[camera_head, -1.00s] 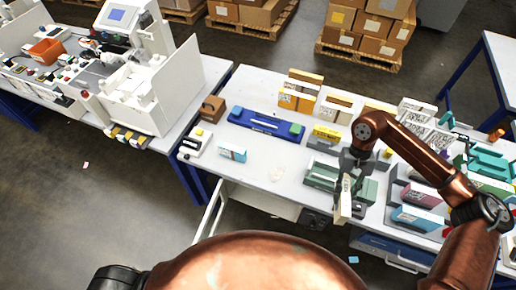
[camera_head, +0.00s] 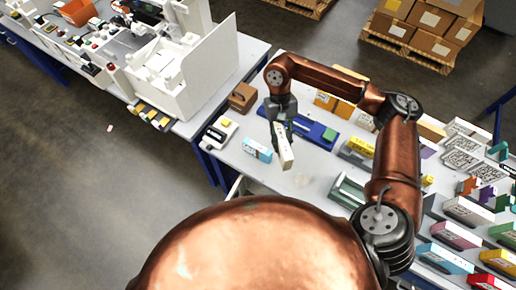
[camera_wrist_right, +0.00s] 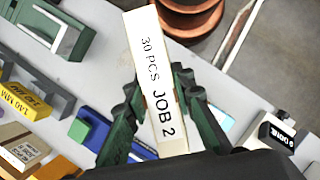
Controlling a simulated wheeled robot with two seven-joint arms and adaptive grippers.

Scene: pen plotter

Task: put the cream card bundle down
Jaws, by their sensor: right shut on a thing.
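The cream card bundle (camera_head: 286,153) is a slim pale block. In the right wrist view, the bundle (camera_wrist_right: 158,85) fills the middle and its face reads "30 PCS JOB 2". My right gripper (camera_head: 284,132) is shut on it, with dark green fingers (camera_wrist_right: 160,115) on both sides. In the head view, the bundle hangs tilted in front of the long blue tray (camera_head: 312,130), partly covering it. I cannot tell its exact height or whether it touches anything. My left gripper is not in view.
A light-blue and white box (camera_head: 257,150) lies just left of the bundle. A white device (camera_wrist_right: 272,134) marked "DONE" and a brown box (camera_head: 242,97) stand at the table's left end. A green holder (camera_head: 348,190) is to the right. Bare tabletop shows between.

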